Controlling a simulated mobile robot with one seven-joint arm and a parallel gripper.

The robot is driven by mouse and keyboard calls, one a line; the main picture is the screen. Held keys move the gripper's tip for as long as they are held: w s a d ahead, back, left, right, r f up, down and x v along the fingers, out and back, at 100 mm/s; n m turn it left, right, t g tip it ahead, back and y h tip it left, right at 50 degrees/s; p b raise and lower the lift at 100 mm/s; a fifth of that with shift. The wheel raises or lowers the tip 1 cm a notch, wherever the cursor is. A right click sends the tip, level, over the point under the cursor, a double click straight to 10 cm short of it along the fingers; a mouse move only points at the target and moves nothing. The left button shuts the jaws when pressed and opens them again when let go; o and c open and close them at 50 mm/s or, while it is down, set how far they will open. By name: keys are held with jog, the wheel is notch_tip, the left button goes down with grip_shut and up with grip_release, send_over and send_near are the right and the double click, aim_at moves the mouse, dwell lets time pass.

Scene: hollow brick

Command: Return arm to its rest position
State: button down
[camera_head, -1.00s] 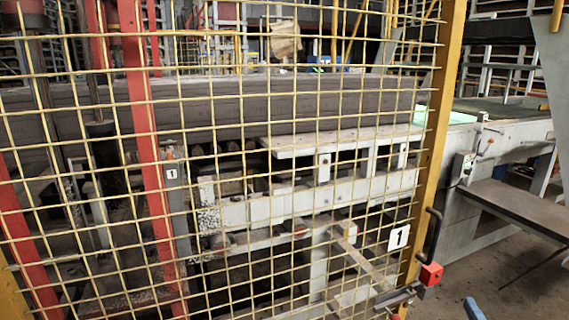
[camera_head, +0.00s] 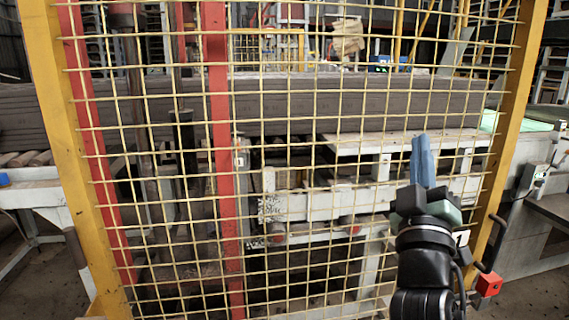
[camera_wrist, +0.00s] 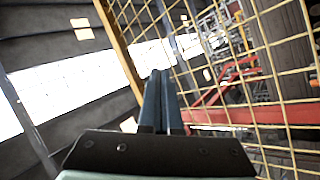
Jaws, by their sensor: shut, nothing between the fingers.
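My gripper (camera_head: 423,160) is at the lower right of the head view, raised on my black arm with its blue fingers pointing up. The fingers are together with nothing between them. It stands in front of a yellow wire mesh guard. In the wrist view my gripper (camera_wrist: 161,88) shows its two fingers side by side, pointing up the picture. The mesh (camera_wrist: 258,75) lies to their right, and the tilted view also takes in bright openings in the dark roof.
A yellow-framed mesh guard (camera_head: 515,100) spans most of the head view. Behind it are red posts (camera_head: 222,130), a long grey beam (camera_head: 300,100) and white machine frames. A red box with a dark handle (camera_head: 488,284) is on the right post. Floor shows at lower right.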

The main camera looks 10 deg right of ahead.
jog(key=s+a+r+m+t+y, duration=0.1)
jog(key=s+a+r+t+y, duration=0.15)
jog(key=s+a+r, duration=0.5)
jog(key=s+a+r+m+t+y, duration=0.1)
jog(key=s+a+r+m+y, duration=0.25)
jog(key=a, duration=0.65)
jog(key=s+a+r+n+t+y, duration=0.1)
jog(key=s+a+r+y, duration=0.35)
jog(key=s+a, duration=0.35)
notch_tip(320, 180, up, 12)
jog(key=a+p, duration=0.1)
jog(key=p, duration=1.1)
jog(key=shift+w+r, duration=0.2)
jog(key=shift+w, duration=0.25)
jog(key=shift+f+m+h, duration=0.1)
jog(key=shift+m+h, duration=0.15)
